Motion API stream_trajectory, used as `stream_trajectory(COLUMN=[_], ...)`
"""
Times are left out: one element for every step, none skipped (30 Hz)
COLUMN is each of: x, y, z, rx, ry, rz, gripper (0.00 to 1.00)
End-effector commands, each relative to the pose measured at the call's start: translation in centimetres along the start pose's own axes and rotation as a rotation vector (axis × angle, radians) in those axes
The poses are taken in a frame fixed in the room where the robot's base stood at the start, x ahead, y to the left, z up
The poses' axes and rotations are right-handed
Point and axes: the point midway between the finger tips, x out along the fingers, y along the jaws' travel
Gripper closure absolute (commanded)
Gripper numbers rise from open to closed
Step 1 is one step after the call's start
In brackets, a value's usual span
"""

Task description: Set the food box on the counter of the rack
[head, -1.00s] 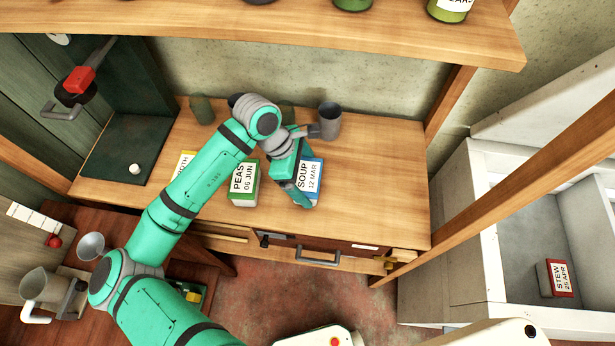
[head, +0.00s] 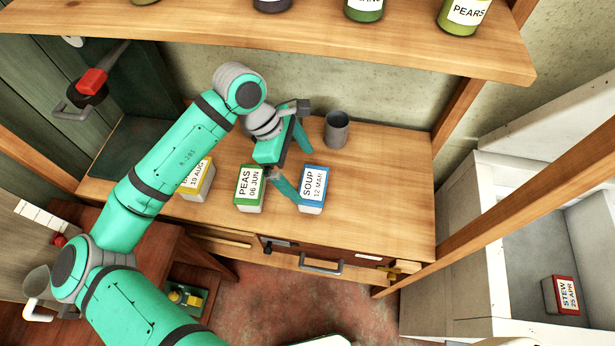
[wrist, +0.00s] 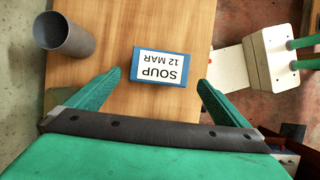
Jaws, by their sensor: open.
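The blue-edged food box labelled SOUP 12 MAR (head: 313,189) stands upright on the wooden rack counter (head: 385,205), near its front edge. It also shows in the wrist view (wrist: 160,67), label upside down, ahead of and between my fingertips. My gripper (head: 296,162) is open and empty, above and to the upper left of the SOUP box. In the wrist view my two green fingers (wrist: 164,80) are spread wider than the box, with no visible grip on it.
A green PEAS box (head: 249,188) and a yellow box (head: 197,180) stand to the left. A grey cup (head: 336,129) stands behind the SOUP box. A red STEW box (head: 561,295) sits in the pale cabinet at right. The counter's right part is clear; a jar shelf (head: 300,28) overhangs.

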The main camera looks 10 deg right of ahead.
Motion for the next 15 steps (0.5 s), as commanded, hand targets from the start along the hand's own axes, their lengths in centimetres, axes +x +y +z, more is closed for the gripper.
stream_trajectory(x=[-0.8, -1.2, -1.7, -2.0, -2.2, -2.5, -2.6, -2.8, -2.9, -3.0, -3.0, -3.0, -3.0, -3.0, -3.0], y=[0.0, 0.0, 0.0, 0.0, 0.0, 0.0, 0.0, 0.0, 0.0, 0.0, 0.0, 0.0, 0.0, 0.0, 0.0], z=[0.0, -0.1, -0.1, -0.1, -0.1, -0.1, 0.0, 0.0, 0.0, 0.0, 0.0, 0.0, 0.0, 0.0, 0.0], rx=[0.000, -0.001, -0.001, -0.001, -0.001, -0.001, -0.001, -0.001, -0.001, -0.001, -0.001, -0.001, -0.001, -0.001, 0.000], ry=[0.002, 0.002, 0.002, 0.002, 0.002, 0.001, 0.001, 0.000, 0.000, 0.000, 0.000, 0.000, -0.001, -0.001, -0.001], rz=[0.002, 0.002, 0.001, 0.000, 0.001, 0.001, 0.000, 0.000, 0.000, 0.000, 0.000, 0.000, 0.000, 0.000, 0.000], gripper=[0.00, 0.00, 0.00, 0.00, 0.00, 0.00, 0.00, 0.00, 0.00, 0.00, 0.00, 0.00, 0.00, 0.00, 0.00])
